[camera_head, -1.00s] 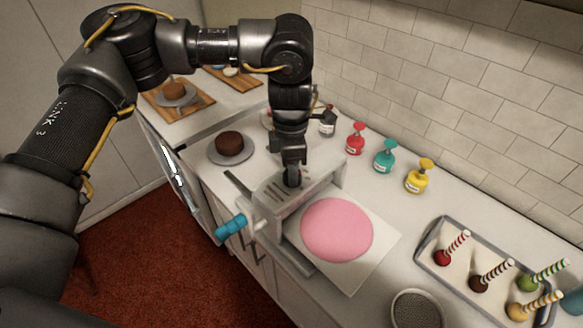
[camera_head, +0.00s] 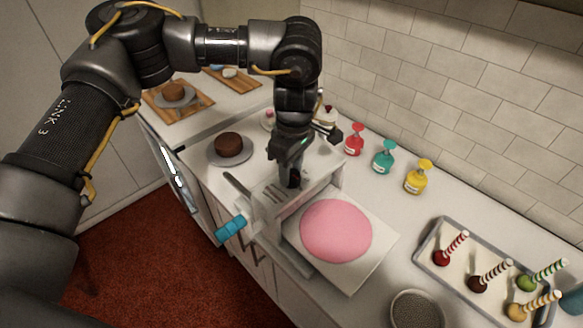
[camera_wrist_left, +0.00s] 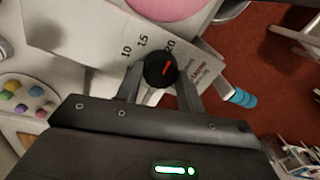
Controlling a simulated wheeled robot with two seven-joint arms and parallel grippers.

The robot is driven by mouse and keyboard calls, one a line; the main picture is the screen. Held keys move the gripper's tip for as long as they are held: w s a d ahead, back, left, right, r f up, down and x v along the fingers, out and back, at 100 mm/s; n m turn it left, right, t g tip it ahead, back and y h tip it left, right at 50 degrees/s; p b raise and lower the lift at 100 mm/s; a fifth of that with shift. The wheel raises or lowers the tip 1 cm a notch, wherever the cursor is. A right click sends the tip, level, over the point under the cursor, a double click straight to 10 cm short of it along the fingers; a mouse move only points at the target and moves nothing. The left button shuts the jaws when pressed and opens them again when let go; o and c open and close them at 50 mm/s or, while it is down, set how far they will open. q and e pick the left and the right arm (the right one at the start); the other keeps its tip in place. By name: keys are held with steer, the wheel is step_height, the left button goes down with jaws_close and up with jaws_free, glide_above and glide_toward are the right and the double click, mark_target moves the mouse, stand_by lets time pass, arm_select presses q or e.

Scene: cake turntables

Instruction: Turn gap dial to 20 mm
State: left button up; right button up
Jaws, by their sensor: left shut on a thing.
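The gap dial (camera_wrist_left: 160,69) is a round black knob with a red mark, on the pale top plate of the sheeter (camera_wrist_left: 95,35). The numbers 10, 15 and 20 run around it in the left wrist view. The red mark is on the side near the 20, but its exact alignment is hard to tell. My left gripper (camera_wrist_left: 158,82) is shut on the dial, with one finger on each side. In the head view my left gripper (camera_head: 291,178) points down onto the sheeter (camera_head: 268,203) and largely hides the dial. My right gripper is not in view.
A blue crank handle (camera_head: 231,229) sticks out at the sheeter's left. Pink dough (camera_head: 336,230) lies on a white board (camera_head: 362,268) at its right. A brown cake (camera_head: 228,144) stands behind, and a tray (camera_head: 432,263) of cake pops at the right. Colored bottles (camera_head: 384,157) line the wall.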

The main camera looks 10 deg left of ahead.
mark_target(294, 171)
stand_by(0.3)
arm_select(q)
steer(key=o, duration=1)
step_height(294, 171, up, 11)
steer(key=b, duration=0.1)
steer(key=shift+w+d+b, duration=0.15)
steer(key=shift+w+b, duration=0.2)
steer(key=shift+b, duration=0.05)
steer(key=shift+f, duration=0.1)
